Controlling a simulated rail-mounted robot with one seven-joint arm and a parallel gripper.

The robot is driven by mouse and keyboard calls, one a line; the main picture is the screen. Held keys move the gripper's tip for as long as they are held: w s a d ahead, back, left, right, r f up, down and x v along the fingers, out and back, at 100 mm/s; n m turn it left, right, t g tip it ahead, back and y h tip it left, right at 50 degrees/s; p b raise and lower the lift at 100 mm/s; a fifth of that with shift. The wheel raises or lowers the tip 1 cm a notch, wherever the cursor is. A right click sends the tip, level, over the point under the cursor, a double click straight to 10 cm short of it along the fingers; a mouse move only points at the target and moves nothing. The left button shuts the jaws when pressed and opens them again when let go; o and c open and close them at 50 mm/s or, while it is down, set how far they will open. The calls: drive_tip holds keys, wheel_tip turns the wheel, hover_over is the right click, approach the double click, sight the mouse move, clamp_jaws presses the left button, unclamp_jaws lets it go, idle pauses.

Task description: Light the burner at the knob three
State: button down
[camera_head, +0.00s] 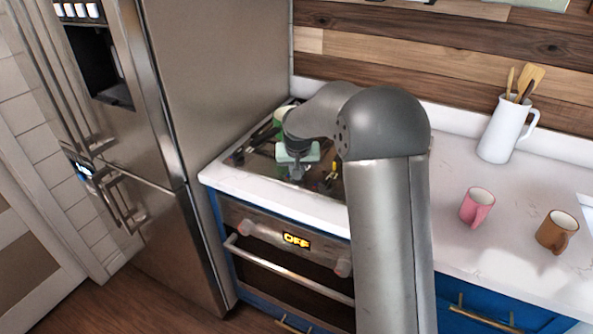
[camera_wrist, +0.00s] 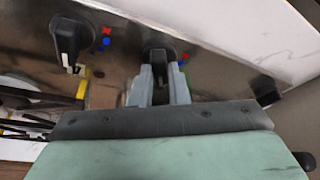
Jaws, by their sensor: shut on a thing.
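In the wrist view, my gripper (camera_wrist: 158,92) is closed around a black knob (camera_wrist: 160,52) on the shiny cooktop (camera_wrist: 215,68). The fingers straddle its grip and hide most of it. Small coloured marks sit just to its right. A second black knob (camera_wrist: 70,40) stands to the left, with red and blue marks beside it. I see no number that tells which knob is three. In the head view, my gripper (camera_head: 297,173) is over the front part of the cooktop (camera_head: 240,158), and my arm hides the cooktop's right side. No flame shows in the visible part.
The oven (camera_head: 280,262) below displays OFF. A steel fridge (camera_head: 220,90) stands close on the left. A white pitcher with utensils (camera_head: 500,135), a pink mug (camera_head: 477,207) and a brown mug (camera_head: 557,232) stand on the right counter. A small dark block-like shape (camera_wrist: 266,90) lies right of my gripper.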

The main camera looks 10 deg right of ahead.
drive_tip(key=n, duration=0.2)
drive_tip(key=n+y, duration=0.1)
drive_tip(key=shift+d+n, duration=0.2)
drive_tip(key=shift+n, duration=0.2)
drive_tip(key=n+y, duration=0.1)
drive_tip(key=n, duration=0.1)
drive_tip(key=n+y, duration=0.1)
drive_tip(key=n, duration=0.1)
drive_tip(key=shift+w+n+g+p, duration=0.1)
drive_tip(key=shift+n+g+p, duration=0.2)
drive_tip(key=n+g+y, duration=0.1)
drive_tip(key=n, duration=0.2)
drive_tip(key=shift+d, duration=0.15)
drive_tip(key=shift+w+n+g+y+p, duration=0.1)
drive_tip(key=shift+n+g+y+p, duration=0.35)
drive_tip(key=shift+n, duration=1.55)
drive_tip(key=c, duration=1.4)
unclamp_jaws()
drive_tip(key=b+v, duration=0.1)
drive_tip(key=v, duration=1.6)
drive_tip(key=shift+w+r, duration=0.15)
drive_tip(key=shift+r, duration=0.1)
